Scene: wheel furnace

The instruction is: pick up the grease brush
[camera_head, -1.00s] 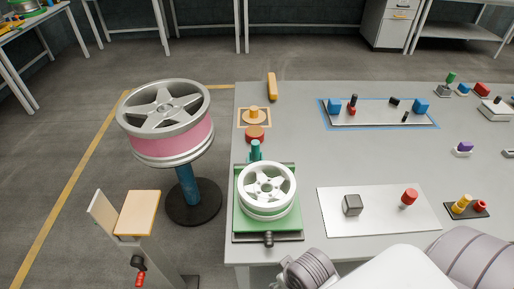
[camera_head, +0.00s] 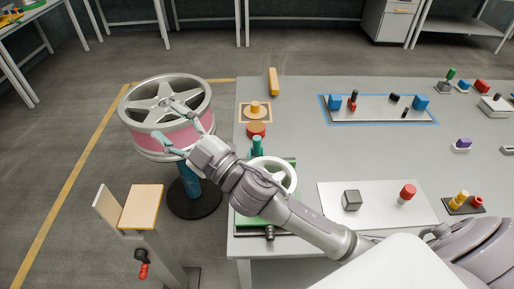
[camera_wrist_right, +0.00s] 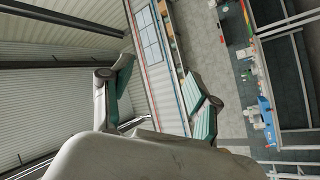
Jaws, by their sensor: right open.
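No object in view is clearly a grease brush. A small orange-yellow bar (camera_head: 273,81) lies at the table's back left edge, but I cannot tell whether it is the brush. My right gripper (camera_head: 164,120) is open, its two teal-padded fingers spread and pointing left. In the head view it overlaps the pink-banded wheel (camera_head: 140,137) on the stand; I cannot tell whether it touches. The right wrist view shows the open fingers (camera_wrist_right: 166,88) with nothing between them. My left gripper is not in view.
The grey table (camera_head: 300,151) carries a white wheel (camera_head: 286,171) on a green fixture (camera_head: 244,219), partly hidden by my right arm. A blue-edged tray (camera_head: 380,119) and a white mat (camera_head: 333,218) hold small parts. A wooden-topped stand (camera_head: 142,207) is at front left.

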